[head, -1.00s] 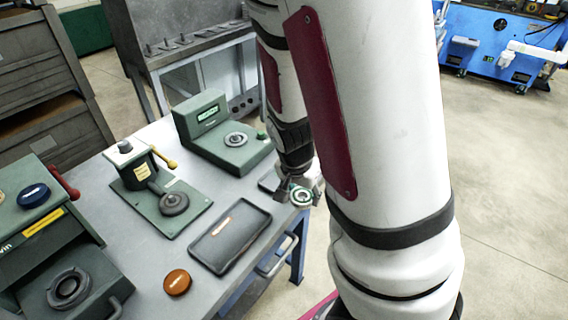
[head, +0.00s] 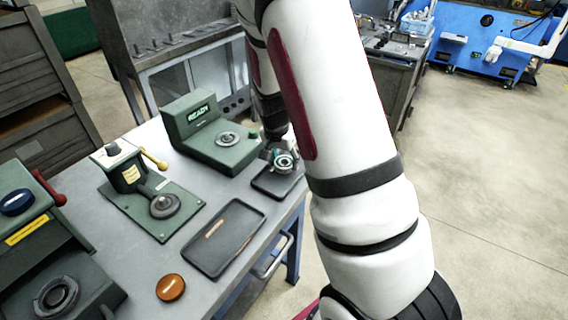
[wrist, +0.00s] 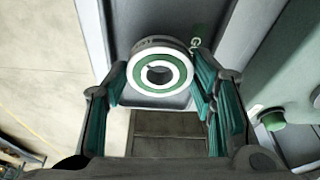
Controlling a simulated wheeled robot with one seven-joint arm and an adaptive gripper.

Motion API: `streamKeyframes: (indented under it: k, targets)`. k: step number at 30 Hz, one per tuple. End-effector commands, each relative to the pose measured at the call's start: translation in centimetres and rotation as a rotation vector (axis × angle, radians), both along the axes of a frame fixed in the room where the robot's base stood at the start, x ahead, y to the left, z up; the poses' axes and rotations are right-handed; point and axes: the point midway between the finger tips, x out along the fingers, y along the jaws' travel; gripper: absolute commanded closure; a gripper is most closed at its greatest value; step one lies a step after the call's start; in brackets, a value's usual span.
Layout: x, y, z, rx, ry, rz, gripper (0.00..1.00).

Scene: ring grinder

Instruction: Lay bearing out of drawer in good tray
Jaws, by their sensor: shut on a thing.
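The bearing (wrist: 158,52), a thick ring with a green and white face, sits between the teal finger pads of my gripper (wrist: 158,72) in the wrist view. My gripper is shut on it; the bearing (head: 284,161) also shows in the head view. It is over or at the small dark tray (head: 279,188) at the table's right edge; contact cannot be told. A larger dark tray (head: 222,238) with an orange label lies nearer, empty. A drawer handle (head: 274,257) shows below the table edge.
A green device (head: 205,135) reading READY stands beside the small tray. A green fixture (head: 150,190) with a yellow-handled lever, a machine (head: 60,270) and an orange disc (head: 170,288) occupy the left and front of the table (head: 205,293).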

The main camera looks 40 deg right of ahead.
Motion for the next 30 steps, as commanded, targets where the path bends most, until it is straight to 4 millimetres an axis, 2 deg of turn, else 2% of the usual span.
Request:
streamKeyframes:
  k: [4, 14, 15, 16, 26, 30]
  targets:
    - [-0.1, 0.0, -1.6, 0.0, 0.001, 0.0, 0.85]
    - [0.0, 0.0, -2.0, -0.001, -0.001, -0.001, 0.85]
    - [0.0, 0.0, -2.0, 0.0, 0.0, -0.001, 0.47]
    - [0.0, 0.0, -2.0, 0.0, 0.0, -0.001, 0.41]
    - [0.0, 0.0, -1.9, -0.001, 0.0, 0.0, 0.41]
    - [0.0, 0.2, -0.8, -0.001, -0.004, 0.001, 0.41]
